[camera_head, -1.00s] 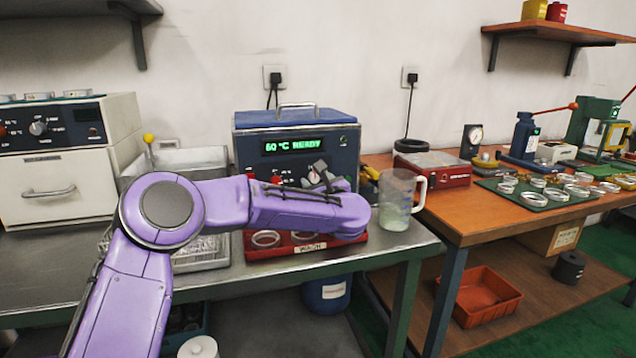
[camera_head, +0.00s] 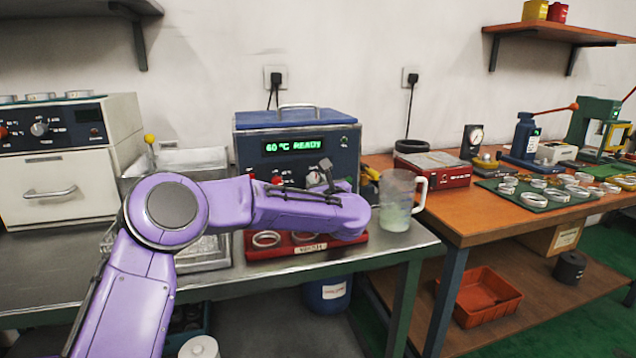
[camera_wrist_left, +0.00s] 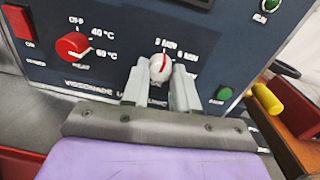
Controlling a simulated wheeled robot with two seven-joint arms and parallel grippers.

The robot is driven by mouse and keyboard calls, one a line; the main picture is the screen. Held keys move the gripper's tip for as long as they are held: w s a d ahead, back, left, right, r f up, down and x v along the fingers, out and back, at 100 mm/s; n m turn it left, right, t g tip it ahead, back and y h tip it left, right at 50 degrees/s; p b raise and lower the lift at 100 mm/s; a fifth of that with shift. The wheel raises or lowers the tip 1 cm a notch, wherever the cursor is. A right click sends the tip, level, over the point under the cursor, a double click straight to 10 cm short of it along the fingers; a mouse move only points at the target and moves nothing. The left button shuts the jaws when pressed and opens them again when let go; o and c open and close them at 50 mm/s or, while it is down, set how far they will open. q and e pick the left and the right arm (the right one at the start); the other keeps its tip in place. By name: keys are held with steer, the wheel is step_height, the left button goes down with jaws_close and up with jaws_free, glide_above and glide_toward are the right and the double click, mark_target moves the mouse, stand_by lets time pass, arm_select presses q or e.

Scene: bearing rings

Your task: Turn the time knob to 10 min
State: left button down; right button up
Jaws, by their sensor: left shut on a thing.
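The blue ultrasonic washer (camera_head: 345,138) stands on the left bench, with "60 °C READY" in green on its display (camera_head: 297,145). Its white time knob (camera_wrist_left: 160,68) is on the front panel, with a red pointer line tilted up and slightly right. Small minute labels flank the knob's top; their numbers are blurred. My left gripper (camera_wrist_left: 160,78) is shut on the time knob, one finger on each side. In the head view my purple forearm crosses in front of the washer and covers the lower panel. My right gripper is not in view.
The red heat knob (camera_wrist_left: 74,46) sits left of the time knob, and a green button (camera_wrist_left: 222,93) lower right. A glass beaker (camera_head: 397,200) stands close right of my forearm. A red tray with rings (camera_head: 292,250) lies below it.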

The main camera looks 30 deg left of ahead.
arm_select(q)
steer(key=m+p, duration=0.1)
steer(key=m, duration=0.3)
steer(key=shift+r, duration=0.1)
steer(key=m+p, duration=0.3)
steer(key=m, duration=0.2)
steer(key=shift+t, duration=0.3)
steer(key=m+p, duration=0.3)
steer(key=m, duration=0.2)
steer(key=shift+m+p, duration=0.3)
steer(key=shift+p, duration=0.05)
steer(key=shift+m+p, duration=1.35)
steer(key=shift+m, duration=1.05)
steer(key=shift+f, duration=0.2)
steer(key=c, duration=0.9)
jaws_free()
steer(key=shift+o, duration=0.2)
steer(key=v, duration=1)
steer(key=shift+s+d, duration=0.15)
steer(key=shift+s, duration=0.2)
